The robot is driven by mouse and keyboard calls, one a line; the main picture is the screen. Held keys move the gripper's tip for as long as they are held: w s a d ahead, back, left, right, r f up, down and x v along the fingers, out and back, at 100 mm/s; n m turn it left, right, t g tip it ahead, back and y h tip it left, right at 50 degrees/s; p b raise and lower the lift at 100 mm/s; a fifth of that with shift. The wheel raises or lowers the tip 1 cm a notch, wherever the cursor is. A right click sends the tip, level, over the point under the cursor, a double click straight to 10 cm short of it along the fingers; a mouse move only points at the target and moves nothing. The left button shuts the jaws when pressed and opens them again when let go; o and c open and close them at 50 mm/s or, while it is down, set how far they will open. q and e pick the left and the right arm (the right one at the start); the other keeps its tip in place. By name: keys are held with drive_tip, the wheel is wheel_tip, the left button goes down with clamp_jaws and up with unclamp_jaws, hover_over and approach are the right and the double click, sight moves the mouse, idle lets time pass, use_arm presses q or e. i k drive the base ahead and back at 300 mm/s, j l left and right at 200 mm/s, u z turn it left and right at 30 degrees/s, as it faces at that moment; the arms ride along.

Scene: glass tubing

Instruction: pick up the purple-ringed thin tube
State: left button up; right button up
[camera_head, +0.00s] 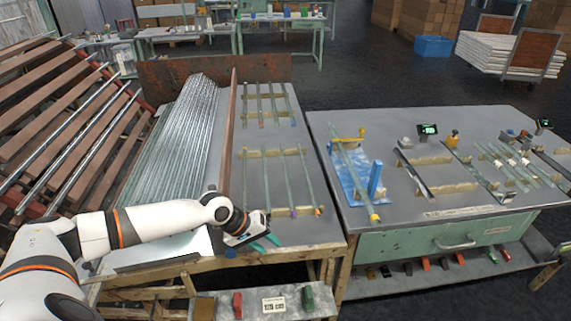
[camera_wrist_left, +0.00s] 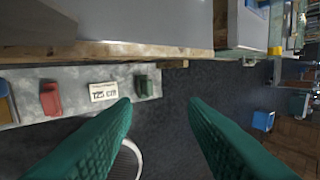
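Several thin glass tubes lie across wooden strips on the left table (camera_head: 228,262). In the front row, one tube (camera_head: 285,180) has a small purple mark at its near end; the ring is too small to see clearly. The tube to its right (camera_head: 309,180) ends in orange. My left gripper (camera_head: 272,241) hangs near the table's front edge, in front of the front row and apart from the tubes. In the left wrist view its green fingers (camera_wrist_left: 160,105) are spread with nothing between them. No tubes are identifiable there. My right gripper is not in view.
A back row of tubes (camera_head: 265,103) lies beyond. A right table (camera_head: 415,200) holds a blue fixture (camera_head: 357,175). A low shelf (camera_wrist_left: 65,80) lies below the front edge.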

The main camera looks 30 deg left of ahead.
sight(293, 212)
drive_tip(key=i+j, duration=1.15)
